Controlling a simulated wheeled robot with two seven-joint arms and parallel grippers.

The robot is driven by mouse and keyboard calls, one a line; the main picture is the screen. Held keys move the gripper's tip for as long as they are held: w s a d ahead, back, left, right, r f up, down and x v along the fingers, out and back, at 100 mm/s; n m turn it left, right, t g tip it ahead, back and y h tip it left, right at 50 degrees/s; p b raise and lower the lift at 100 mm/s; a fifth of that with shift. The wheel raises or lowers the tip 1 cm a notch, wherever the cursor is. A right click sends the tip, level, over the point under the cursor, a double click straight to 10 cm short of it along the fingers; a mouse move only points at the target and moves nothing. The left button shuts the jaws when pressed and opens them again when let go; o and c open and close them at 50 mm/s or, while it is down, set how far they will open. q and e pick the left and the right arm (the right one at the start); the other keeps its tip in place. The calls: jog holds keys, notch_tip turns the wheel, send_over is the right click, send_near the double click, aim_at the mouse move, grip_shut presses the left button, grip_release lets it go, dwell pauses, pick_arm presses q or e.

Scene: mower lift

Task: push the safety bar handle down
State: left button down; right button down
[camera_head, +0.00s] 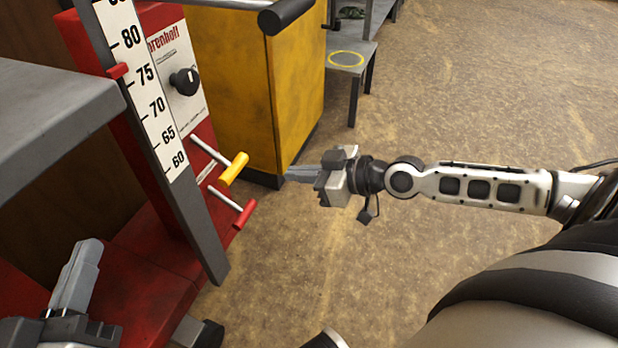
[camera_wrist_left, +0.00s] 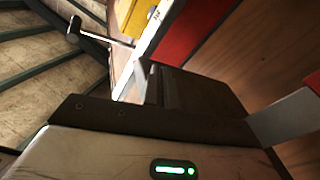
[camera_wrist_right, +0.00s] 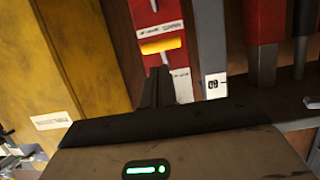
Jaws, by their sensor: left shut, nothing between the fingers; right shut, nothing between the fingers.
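A red lift column carries a yellow handle (camera_head: 233,168) and, below it, a red handle (camera_head: 245,214), each on a metal rod. No label tells me which is the safety bar handle. The yellow handle also shows in the right wrist view (camera_wrist_right: 162,45). My right gripper (camera_head: 290,173) is shut and empty, just right of both handles in the head view, touching neither as far as I can see. My left gripper (camera_head: 85,262) is shut and empty at the lower left, apart from the handles. A dark-tipped rod (camera_wrist_left: 75,28) shows in the left wrist view; I cannot tell which handle it is.
A height scale (camera_head: 150,100) on a grey post stands in front of the red panel, which has a black knob (camera_head: 185,82). A grey platform (camera_head: 50,110) juts in at the left. A yellow cabinet (camera_head: 230,80) stands behind.

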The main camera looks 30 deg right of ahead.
pick_arm(q)
jog(key=shift+w+a+r+m+t+h+b, duration=0.1)
jog(key=shift+w+r+m+t+h+b, duration=0.15)
jog(key=shift+r+m+t, duration=0.4)
jog(key=shift+w+a+r+m+t+h+b, duration=0.1)
jog(key=shift+r+m+t+h+b, duration=0.2)
jog(key=shift+r+m, duration=0.4)
pick_arm(e)
jog(key=shift+s+d, duration=0.45)
jog(key=shift+s, duration=0.3)
pick_arm(q)
jog(key=shift+r, duration=0.1)
